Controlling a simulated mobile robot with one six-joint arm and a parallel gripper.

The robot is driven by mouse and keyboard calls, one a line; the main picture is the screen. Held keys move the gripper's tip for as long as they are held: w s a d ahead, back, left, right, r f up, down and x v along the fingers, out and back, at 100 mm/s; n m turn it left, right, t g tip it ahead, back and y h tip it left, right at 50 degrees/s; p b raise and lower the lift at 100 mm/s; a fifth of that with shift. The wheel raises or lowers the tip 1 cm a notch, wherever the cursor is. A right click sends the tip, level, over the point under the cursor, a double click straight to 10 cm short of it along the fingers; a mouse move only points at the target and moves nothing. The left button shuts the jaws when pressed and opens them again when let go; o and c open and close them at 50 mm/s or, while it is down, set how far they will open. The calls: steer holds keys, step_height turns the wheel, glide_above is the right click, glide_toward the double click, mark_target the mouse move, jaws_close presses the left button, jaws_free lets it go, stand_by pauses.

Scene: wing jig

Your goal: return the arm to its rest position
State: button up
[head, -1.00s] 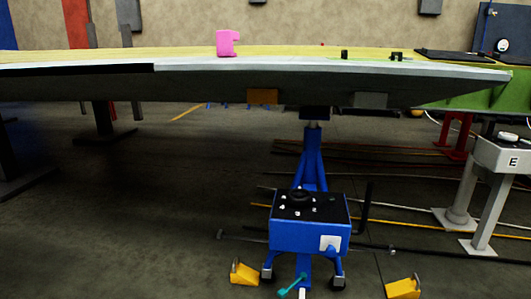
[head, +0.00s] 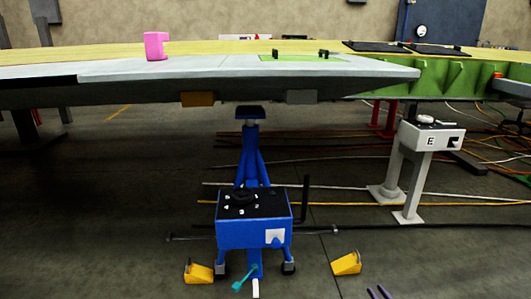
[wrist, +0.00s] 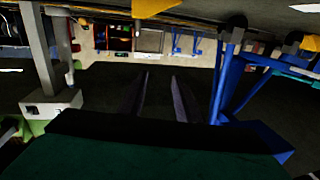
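My gripper shows in the wrist view (wrist: 160,98) as two thin grey-purple fingers, apart, with nothing between them. The tips of the gripper also show in the head view (head: 378,293) at the bottom edge, right of the centre. They appear over the dark floor, to the right of the yellow chocks and below the wing. The rest of my arm is out of the head view.
A long wing (head: 330,72) spans the head view, with a pink block (head: 155,46) on it. A blue jack stand (head: 253,232) stands below, with yellow chocks (head: 346,263) beside it. A grey pedestal marked E (head: 430,137) stands right. Rods and cables cross the floor.

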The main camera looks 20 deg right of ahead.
steer(key=w+a+r+n+y+p, duration=0.1)
steer(key=w+a+r+y+p, duration=0.1)
steer(key=w+a+r+p, duration=0.5)
steer(key=w+a+r+y+p, duration=0.1)
steer(key=w+a+r+p, duration=0.3)
steer(key=a, duration=0.7)
steer(key=w+a+r+n+y+p, duration=0.15)
steer(key=w+a+r, duration=0.25)
steer(key=w+a, duration=0.45)
steer(key=w+a+r+m+g+h+p, duration=0.1)
steer(key=a+r+g+p, duration=0.15)
steer(key=a+p, duration=0.5)
steer(key=w+a+r+m+g+h+p, duration=0.1)
steer(key=a+r+g+p, duration=0.2)
steer(key=a, duration=0.7)
steer(key=s+a+f+g+h+p, duration=0.1)
steer(key=s+a+g+p, duration=0.25)
steer(key=s, duration=0.35)
steer(key=s+a+g+h+p, duration=0.1)
steer(key=s+a+g+p, duration=0.1)
steer(key=s+a+p, duration=0.35)
steer(key=s+a+r+g+y, duration=0.1)
steer(key=s+g, duration=0.5)
steer(key=s, duration=0.8)
steer(key=s+a+r+n+g, duration=0.1)
steer(key=s+g, duration=0.5)
steer(key=s, duration=0.9)
steer(key=shift+s+a+r+y, duration=0.2)
steer(key=shift+a+r+y, duration=0.2)
steer(key=shift+a, duration=0.5)
